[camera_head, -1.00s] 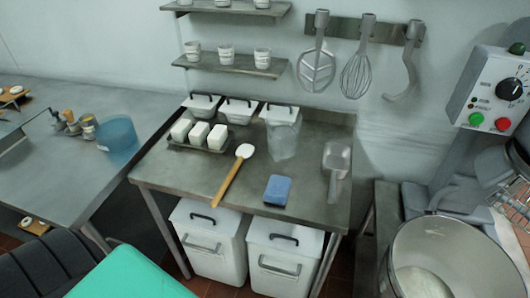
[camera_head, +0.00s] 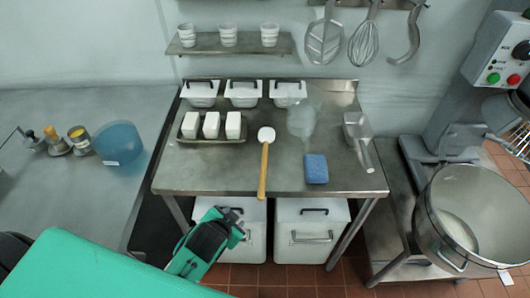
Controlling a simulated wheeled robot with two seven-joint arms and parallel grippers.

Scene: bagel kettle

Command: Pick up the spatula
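The spatula (camera_head: 265,163) lies on the steel table (camera_head: 215,172), with its white head toward the back and its wooden handle toward me. The handle's end reaches the table's front edge. A green and black part of my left arm, with the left gripper (camera_head: 232,224), shows low at the left, in front of the table and lower left of the handle. It is apart from the spatula. Its fingers are too unclear to tell open from shut. My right gripper is not in view.
A blue sponge (camera_head: 316,169) lies right of the spatula. A tray of white blocks (camera_head: 211,126) is on its left. A clear jug (camera_head: 302,118) and a metal scoop (camera_head: 357,137) stand behind right. White bins (camera_head: 312,232) are under the table. A mixer bowl (camera_head: 478,215) is at right.

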